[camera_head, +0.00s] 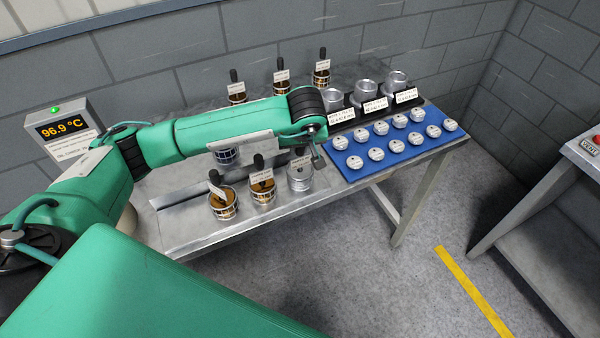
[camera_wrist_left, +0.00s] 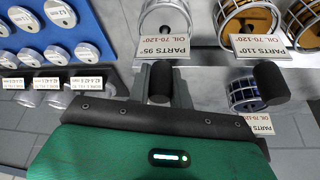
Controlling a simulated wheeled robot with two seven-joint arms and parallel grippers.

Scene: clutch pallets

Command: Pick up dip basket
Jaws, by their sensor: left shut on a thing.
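Several dip baskets with upright black handles and white labels are in the head view. A silver-filled basket (camera_head: 300,178) stands at the right end of the front row; its label in the wrist view reads "PARTS 95°", with the basket rim (camera_wrist_left: 166,14) above it. My left gripper (camera_head: 316,150) is over this basket. In the wrist view the fingers of my left gripper (camera_wrist_left: 160,88) are shut on its black handle. Two baskets with brown parts (camera_head: 262,187) (camera_head: 223,204) stand to its left. Whether the held basket is clear of the surface I cannot tell.
A blue mat (camera_head: 372,172) with several round labelled pieces lies to the right. Silver cylinders (camera_head: 367,92) stand behind it. More baskets (camera_head: 281,80) stand behind my arm, and a blue-filled one (camera_wrist_left: 244,95) is close to the gripper. A temperature display (camera_head: 62,126) reads 96.9 °C.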

